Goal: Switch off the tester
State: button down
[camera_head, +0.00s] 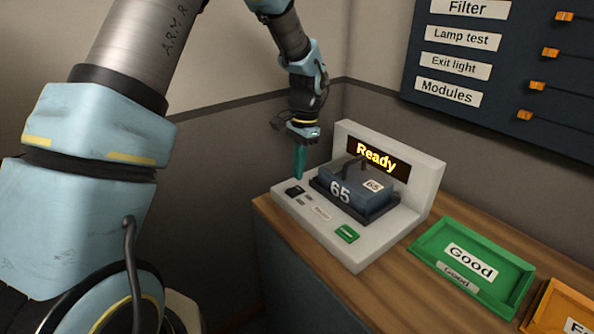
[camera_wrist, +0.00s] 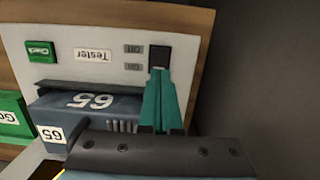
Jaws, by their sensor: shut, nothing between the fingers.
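The tester (camera_head: 340,247) is a light grey unit on the wooden counter, with a lit display (camera_head: 376,157) reading "Ready". A blue module marked 65 (camera_head: 352,196) sits in its dark cradle. A black rocker switch (camera_wrist: 160,57) is at the tester's corner, beside two small labels (camera_wrist: 134,57) that look like ON and OFF; it also shows in the head view (camera_head: 294,190). My gripper (camera_wrist: 159,74) is shut and empty, its teal fingertips at the switch's near edge; touching or just above, I cannot tell. It points down in the head view (camera_head: 298,177).
A green button (camera_head: 347,234) is on the tester's front. A green tray (camera_head: 470,285) marked Good and an orange tray (camera_head: 565,310) stand to the right. A dark wall panel (camera_head: 490,85) with labels and orange faders hangs above.

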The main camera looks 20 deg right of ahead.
aim_at(292, 191)
notch_tip(292, 191, up, 11)
jog(key=d+b, duration=0.1)
jog(key=b, duration=0.1)
jog(key=shift+w+d+b, duration=0.15)
jog(key=shift+w+b, duration=0.05)
jog(key=shift+b, duration=0.15)
jog(key=shift+f, duration=0.1)
jog(key=shift+s+a+p, duration=0.3)
jog(key=shift+a+p, duration=0.4)
jog(key=shift+p, duration=0.1)
jog(key=f+p, duration=0.1)
jog(key=f, duration=0.3)
jog(key=a+f+p, duration=0.1)
jog(key=f, duration=0.4)
jog(key=f+p, duration=0.2)
jog(key=f, duration=0.2)
jog(key=shift+s+a+f, duration=0.3)
jog(key=shift+f, duration=0.05)
